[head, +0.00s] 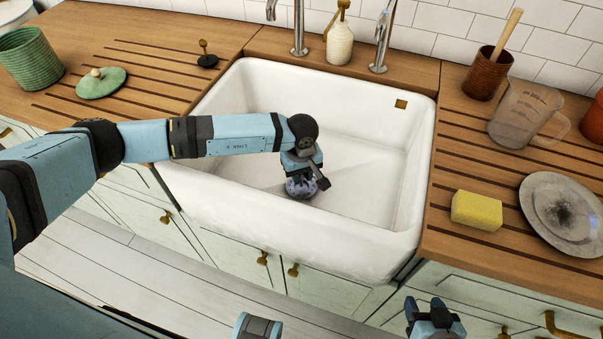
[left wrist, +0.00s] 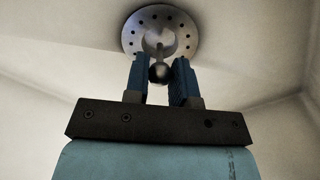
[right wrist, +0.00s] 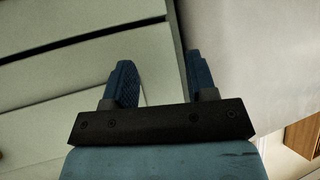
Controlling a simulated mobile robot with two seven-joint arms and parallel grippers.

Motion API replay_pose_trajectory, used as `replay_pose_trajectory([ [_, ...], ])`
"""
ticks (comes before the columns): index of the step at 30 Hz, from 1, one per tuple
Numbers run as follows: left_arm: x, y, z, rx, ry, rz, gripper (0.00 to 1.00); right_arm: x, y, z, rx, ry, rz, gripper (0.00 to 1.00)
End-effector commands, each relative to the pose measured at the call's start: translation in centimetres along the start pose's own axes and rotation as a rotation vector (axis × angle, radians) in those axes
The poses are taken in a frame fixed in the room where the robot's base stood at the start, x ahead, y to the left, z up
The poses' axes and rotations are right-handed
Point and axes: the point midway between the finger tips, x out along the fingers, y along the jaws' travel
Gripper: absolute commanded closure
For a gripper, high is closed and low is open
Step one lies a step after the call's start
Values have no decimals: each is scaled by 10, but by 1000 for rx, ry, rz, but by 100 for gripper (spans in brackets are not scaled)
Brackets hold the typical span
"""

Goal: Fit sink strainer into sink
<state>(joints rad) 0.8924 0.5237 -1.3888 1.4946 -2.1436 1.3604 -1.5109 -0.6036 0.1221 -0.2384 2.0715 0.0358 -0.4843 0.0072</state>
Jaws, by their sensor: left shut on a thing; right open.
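The sink strainer (left wrist: 165,22) is a round grey metal disc with small holes round its rim and a stem ending in a ball knob. My left gripper (left wrist: 160,76) is shut on that knob in the left wrist view. In the head view the left gripper (head: 303,172) points down inside the white sink (head: 255,90), with the strainer (head: 300,188) under its fingers, low over the basin floor. The drain hole is hidden; I cannot tell whether the strainer touches the floor. My right gripper (head: 435,318) is open and empty before the cabinets; its fingers show in the right wrist view (right wrist: 160,85).
Taps (head: 298,30) and a soap bottle (head: 340,42) stand behind the sink. A black plug (head: 207,60), green lid (head: 101,83) and green pot (head: 30,60) are on the left counter. A yellow sponge (head: 476,211), plate (head: 562,212) and measuring jug (head: 523,112) are on the right.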

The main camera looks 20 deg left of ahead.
Motion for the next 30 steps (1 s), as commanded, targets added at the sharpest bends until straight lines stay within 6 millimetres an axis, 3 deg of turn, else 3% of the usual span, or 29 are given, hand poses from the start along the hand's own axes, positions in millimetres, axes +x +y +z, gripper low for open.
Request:
replay_pose_trajectory([
  [14,2,0,0,0,0,0,100,1,1,2,0,0,1,48],
  [15,2,0,0,0,0,0,72,1,1,2,0,0,1,48],
  [18,2,0,0,0,0,0,48,1,1,2,0,0,1,48],
  [24,2,0,0,0,0,0,46,1,1,2,2,0,3,48],
  [28,2,0,0,0,0,0,19,1,1,2,3,0,3,48],
  [30,2,0,0,0,0,0,17,1,1,2,3,0,3,48],
])
